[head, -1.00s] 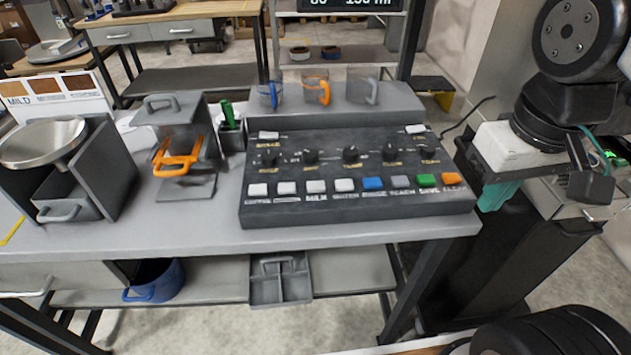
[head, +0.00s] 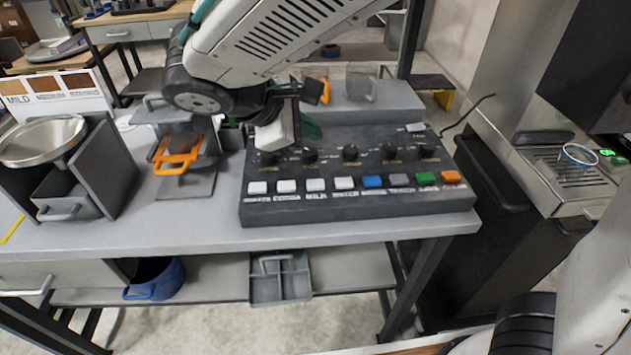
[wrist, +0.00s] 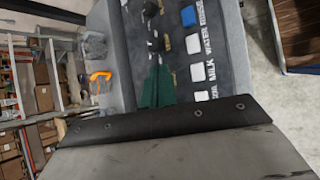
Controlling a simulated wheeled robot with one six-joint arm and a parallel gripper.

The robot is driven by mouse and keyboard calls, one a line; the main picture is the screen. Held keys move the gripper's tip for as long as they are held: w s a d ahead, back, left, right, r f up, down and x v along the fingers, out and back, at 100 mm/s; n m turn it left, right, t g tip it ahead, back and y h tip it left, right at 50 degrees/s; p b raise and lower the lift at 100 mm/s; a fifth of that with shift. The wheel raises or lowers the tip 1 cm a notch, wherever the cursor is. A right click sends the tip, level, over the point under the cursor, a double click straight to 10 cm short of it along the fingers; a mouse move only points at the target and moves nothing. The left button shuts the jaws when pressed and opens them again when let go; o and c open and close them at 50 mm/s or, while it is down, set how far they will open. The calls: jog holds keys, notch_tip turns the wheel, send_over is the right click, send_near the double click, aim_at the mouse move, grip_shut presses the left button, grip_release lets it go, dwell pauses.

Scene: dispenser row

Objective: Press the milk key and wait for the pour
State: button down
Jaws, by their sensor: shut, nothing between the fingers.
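The milk key (head: 316,186) is a white key, third from the left in the front row of the dark control panel (head: 350,213). Its label reads MILK. The milk key also shows in the wrist view (wrist: 198,72), right of my fingers. My gripper (head: 308,130) is above the back left part of the panel, near the knobs, apart from the milk key. In the wrist view its green fingers (wrist: 158,88) are shut and empty. A clear cup with a blue rim (head: 580,155) stands on the grate of the machine at the right.
White keys flank the milk key, with blue, grey, green and orange keys (head: 452,177) further right. An orange-handled cup (head: 318,87) and a grey one (head: 361,84) stand behind the panel. An orange-handled holder (head: 176,157) is to the left.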

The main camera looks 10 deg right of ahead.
aim_at(310, 185)
jog(key=shift+d+f, duration=0.1)
jog(key=shift+f, duration=4.3)
jog(key=shift+f, duration=0.15)
jog(key=shift+f, duration=0.3)
jog(key=shift+f, duration=0.45)
jog(key=shift+r, duration=0.9)
jog(key=shift+r, duration=0.15)
